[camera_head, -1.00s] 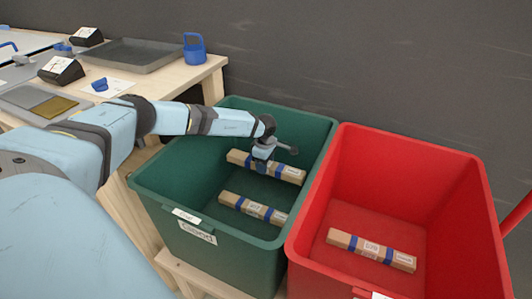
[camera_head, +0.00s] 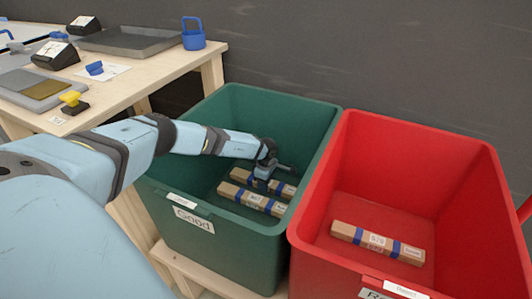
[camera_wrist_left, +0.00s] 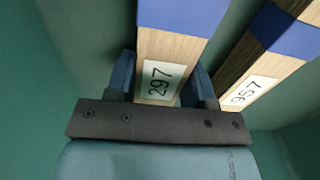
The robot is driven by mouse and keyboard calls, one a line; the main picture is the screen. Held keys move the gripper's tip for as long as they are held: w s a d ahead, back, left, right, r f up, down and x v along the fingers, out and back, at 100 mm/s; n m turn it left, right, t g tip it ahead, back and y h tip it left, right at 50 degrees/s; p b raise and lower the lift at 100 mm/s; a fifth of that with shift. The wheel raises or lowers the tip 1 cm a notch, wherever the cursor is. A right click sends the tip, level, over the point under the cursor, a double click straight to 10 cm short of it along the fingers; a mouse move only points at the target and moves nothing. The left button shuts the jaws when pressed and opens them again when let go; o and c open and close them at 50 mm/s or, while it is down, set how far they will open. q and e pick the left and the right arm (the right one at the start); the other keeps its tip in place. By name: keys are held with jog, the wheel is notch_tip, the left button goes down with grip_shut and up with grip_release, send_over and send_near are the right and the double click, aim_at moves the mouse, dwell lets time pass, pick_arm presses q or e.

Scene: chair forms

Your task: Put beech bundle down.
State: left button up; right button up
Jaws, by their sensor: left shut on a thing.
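My left gripper (camera_head: 262,183) is inside the green bin (camera_head: 180,210), which is labelled "Good". It is shut on a beech bundle (camera_head: 286,190), a pale wooden bundle with blue bands. In the left wrist view this held bundle (camera_wrist_left: 160,55) lies between the fingers and bears the label 297. A second bundle (camera_head: 252,200) lies on the bin floor, close beside and in front of the held one. It also shows in the left wrist view (camera_wrist_left: 255,80), labelled 957. The held bundle is low in the bin; I cannot tell whether it touches the floor.
A red bin (camera_head: 460,215) stands to the right of the green one, with another blue-banded bundle (camera_head: 378,242) on its floor. A wooden table (camera_head: 135,80) at the back left holds a grey tray (camera_head: 127,40) and a blue caddy (camera_head: 193,36).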

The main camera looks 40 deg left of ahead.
pick_arm(q)
jog(key=shift+f, duration=0.15)
jog(key=o, duration=1.1)
pick_arm(e)
jog(key=shift+w, duration=0.1)
jog(key=shift+r, duration=0.15)
pick_arm(q)
jog(key=shift+r, duration=0.55)
notch_tip(320, 180, up, 11)
jog(key=p, duration=0.4)
jog(key=shift+r+p, duration=0.15)
jog(key=shift+p, duration=0.25)
pick_arm(e)
notch_tip(320, 180, up, 7)
jog(key=t, duration=0.2)
jog(key=shift+d+m+t, duration=0.3)
jog(key=shift+m+t, duration=0.1)
pick_arm(q)
jog(key=shift+r, duration=0.1)
